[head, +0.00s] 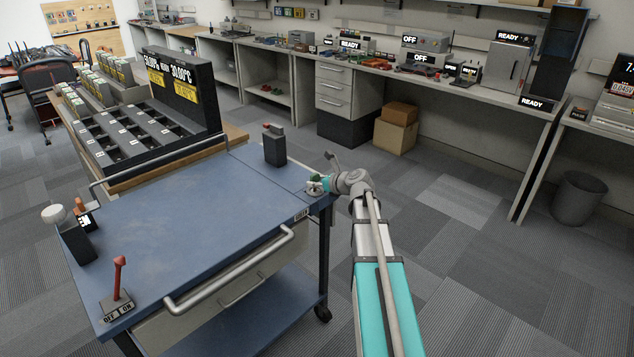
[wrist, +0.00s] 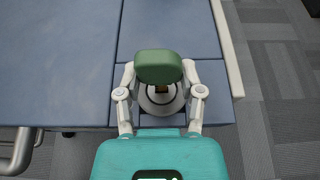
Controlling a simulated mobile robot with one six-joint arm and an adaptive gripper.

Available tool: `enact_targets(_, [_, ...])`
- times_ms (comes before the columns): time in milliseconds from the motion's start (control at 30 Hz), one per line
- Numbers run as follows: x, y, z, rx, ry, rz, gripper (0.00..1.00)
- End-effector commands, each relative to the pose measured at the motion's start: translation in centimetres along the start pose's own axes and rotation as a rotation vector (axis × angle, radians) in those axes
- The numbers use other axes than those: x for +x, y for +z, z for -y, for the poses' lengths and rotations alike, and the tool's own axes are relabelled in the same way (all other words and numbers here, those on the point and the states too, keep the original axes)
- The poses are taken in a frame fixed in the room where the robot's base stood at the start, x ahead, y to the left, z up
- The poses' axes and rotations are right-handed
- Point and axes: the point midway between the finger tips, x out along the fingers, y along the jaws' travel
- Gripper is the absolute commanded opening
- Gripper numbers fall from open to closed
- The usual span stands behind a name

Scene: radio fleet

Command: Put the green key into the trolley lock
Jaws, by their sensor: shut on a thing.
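The green key (wrist: 158,66) is between the two fingertips of my gripper (wrist: 158,73), which is shut on its rounded green head. In the head view the key (head: 316,178) shows as a small green patch at my gripper (head: 322,184). The trolley lock (wrist: 160,104), a pale round disc with a dark ring, lies directly under the key. It also shows in the head view (head: 314,191), at the right corner of the blue trolley top (head: 190,210). The key's head hides most of its lower part, so I cannot tell whether the tip is inside the lock.
A dark box (head: 274,148) stands on the trolley's back edge. A red lever (head: 119,275) with an OFF/ON plate is at its front left, and a black post (head: 76,242) is at its left edge. The trolley's middle is clear. Open carpet lies to the right.

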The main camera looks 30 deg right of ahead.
Motion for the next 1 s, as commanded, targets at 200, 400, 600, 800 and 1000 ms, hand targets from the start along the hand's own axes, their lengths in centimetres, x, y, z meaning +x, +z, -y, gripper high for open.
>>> enact_targets(200, [0.2,-0.5,0.0,0.0,0.0,0.0,0.13])
enact_targets(400, [0.3,-0.8,0.0,0.0,0.0,0.0,0.13])
enact_targets(600, [0.4,-1.1,0.0,0.0,0.0,0.0,0.13])
enact_targets(800, [0.6,-1.4,0.1,0.0,-0.001,0.0,0.13])
enact_targets(1000, [0.7,-1.8,0.1,0.0,-0.001,0.0,0.13])
